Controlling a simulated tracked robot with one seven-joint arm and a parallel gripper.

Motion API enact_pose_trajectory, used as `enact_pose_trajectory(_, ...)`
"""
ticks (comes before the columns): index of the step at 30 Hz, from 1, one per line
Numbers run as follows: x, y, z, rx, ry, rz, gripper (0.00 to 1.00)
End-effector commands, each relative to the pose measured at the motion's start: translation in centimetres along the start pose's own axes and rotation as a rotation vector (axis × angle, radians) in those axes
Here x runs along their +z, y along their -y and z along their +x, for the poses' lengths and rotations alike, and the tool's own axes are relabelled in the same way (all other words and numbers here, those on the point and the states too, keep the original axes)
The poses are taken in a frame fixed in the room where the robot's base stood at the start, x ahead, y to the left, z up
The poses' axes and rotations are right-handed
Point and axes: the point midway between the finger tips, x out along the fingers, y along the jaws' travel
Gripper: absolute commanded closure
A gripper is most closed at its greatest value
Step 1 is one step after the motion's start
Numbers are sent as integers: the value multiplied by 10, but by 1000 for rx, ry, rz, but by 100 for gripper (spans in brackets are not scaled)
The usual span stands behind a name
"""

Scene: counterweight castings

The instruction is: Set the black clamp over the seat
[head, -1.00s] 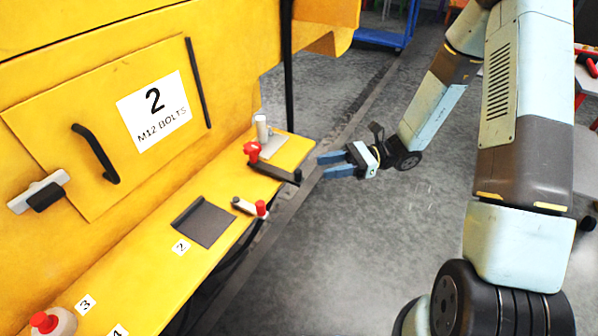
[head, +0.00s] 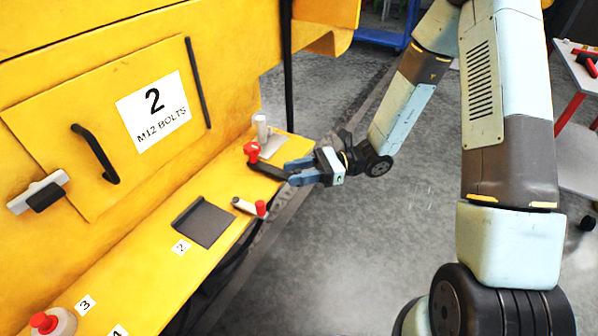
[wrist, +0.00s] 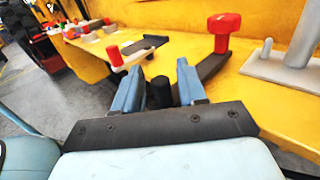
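The black clamp (head: 266,170) is a dark bar with a red knob (head: 252,150), lying at the right end of the yellow ledge, its near end overhanging the edge. In the wrist view its bar (wrist: 214,66) runs away to the right, and its dark upright peg (wrist: 158,93) stands between my fingers. My gripper (head: 296,172) is at that overhanging end; in the wrist view (wrist: 158,88) its blue fingers are apart, with gaps beside the peg. A dark plate with a raised edge (head: 205,222) lies flat on the ledge by label 2; I cannot tell if it is the seat.
A pale clamp with a red knob (head: 243,206) lies at the ledge edge between the plate and the black clamp. A metal post on a grey base (head: 271,147) stands behind the black clamp. Open floor lies right.

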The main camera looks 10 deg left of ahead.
Motion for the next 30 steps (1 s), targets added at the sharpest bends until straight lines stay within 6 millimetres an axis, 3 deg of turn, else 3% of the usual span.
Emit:
enact_pose_trajectory(2, 0, 0, 0, 0, 0, 0, 67)
enact_pose_trajectory(12, 0, 0, 0, 1, 0, 0, 100)
enact_pose_trajectory(30, 0, 3, -2, 42, -1, -1, 100)
